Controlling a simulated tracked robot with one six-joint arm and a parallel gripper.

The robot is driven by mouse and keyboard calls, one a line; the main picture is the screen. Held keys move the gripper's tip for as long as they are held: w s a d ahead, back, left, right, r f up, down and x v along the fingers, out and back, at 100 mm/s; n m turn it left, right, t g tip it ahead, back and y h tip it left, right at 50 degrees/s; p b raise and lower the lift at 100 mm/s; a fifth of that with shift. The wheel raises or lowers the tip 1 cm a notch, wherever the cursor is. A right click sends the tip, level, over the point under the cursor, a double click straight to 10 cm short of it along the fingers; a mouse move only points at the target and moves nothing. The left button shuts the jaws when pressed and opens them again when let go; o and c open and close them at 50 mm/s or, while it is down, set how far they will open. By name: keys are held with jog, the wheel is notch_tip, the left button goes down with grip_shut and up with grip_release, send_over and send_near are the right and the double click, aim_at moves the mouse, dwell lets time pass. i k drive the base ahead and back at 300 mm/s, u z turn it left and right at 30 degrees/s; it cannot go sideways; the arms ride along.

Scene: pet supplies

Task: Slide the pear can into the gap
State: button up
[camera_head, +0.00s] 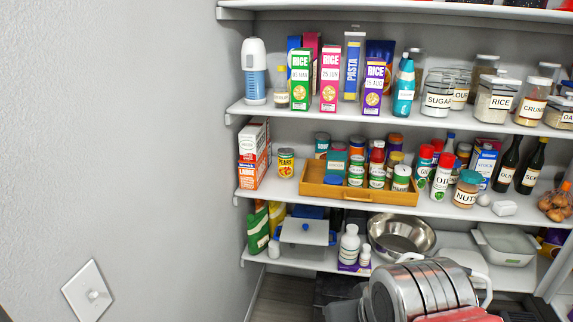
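The pear can (286,163) is a small can with a yellow band and a pear label. It stands upright on the middle shelf (272,187), between the stacked boxes (253,158) on its left and the wooden tray (318,190) on its right. A narrow bare strip of shelf shows on each side of it. Several jars and cans fill the tray, some stacked. I cannot make out which opening is the gap. My gripper cannot be made out in this view.
The upper shelf (300,115) holds rice boxes, bottles and jars close together. The lower shelf (300,265) holds a steel bowl (401,236) and white bottles (349,243). A shiny steel object (425,289) blocks the bottom right. A grey wall (120,130) closes the left.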

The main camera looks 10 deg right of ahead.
aim_at(285, 155)
jog(key=k, duration=0.5)
jog(key=z, duration=0.6)
jog(key=i, duration=1.15)
jog(key=u, duration=1.5)
